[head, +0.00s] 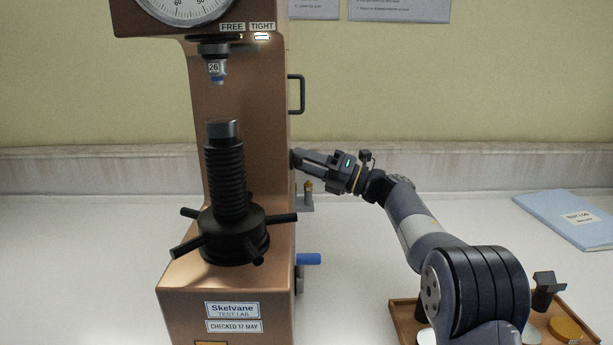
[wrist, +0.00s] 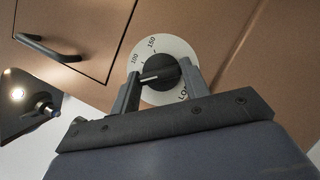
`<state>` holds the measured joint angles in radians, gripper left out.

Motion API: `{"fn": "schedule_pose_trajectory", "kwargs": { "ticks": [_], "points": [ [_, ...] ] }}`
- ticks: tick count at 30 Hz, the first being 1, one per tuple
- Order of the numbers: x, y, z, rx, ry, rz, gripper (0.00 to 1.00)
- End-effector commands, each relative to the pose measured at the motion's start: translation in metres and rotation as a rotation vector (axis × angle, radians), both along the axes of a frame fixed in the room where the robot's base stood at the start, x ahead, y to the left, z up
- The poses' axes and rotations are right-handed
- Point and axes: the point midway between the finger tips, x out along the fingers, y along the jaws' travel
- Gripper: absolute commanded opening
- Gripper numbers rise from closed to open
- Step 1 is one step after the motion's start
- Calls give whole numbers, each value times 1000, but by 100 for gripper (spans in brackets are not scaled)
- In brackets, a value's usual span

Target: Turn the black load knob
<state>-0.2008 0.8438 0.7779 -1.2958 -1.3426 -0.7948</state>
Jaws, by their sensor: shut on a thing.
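The black load knob (wrist: 158,73) sits on a pale round dial marked 100, 150 and LOAD on the side of the copper-brown hardness tester (wrist: 222,30). A white line on the knob points left, to just below the 100 mark. My gripper (wrist: 160,85) has one finger on each side of the knob and is shut on it. In the head view my gripper (head: 297,159) reaches the tester's right side (head: 240,150) from the right. The knob is hidden there by the gripper and the tester's edge.
A black handle (head: 297,94) sticks out above my gripper, and a blue-ended lever (head: 308,259) below it. The black spoked handwheel (head: 233,235) stands at the tester's front. A wooden tray (head: 405,318) and a blue folder (head: 570,216) lie to the right.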

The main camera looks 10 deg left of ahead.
Motion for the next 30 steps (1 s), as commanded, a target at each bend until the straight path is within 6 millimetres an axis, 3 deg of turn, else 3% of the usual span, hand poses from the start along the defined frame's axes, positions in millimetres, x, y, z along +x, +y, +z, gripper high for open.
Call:
{"fn": "schedule_pose_trajectory", "kwargs": {
  "ticks": [1,22,23,30],
  "points": [
    [0,0,-6,1,-15,2,21],
    [0,0,-3,17,-79,2,21],
    [0,0,-3,17,-79,2,46],
    [0,0,-2,19,-79,1,65]
  ]
}}
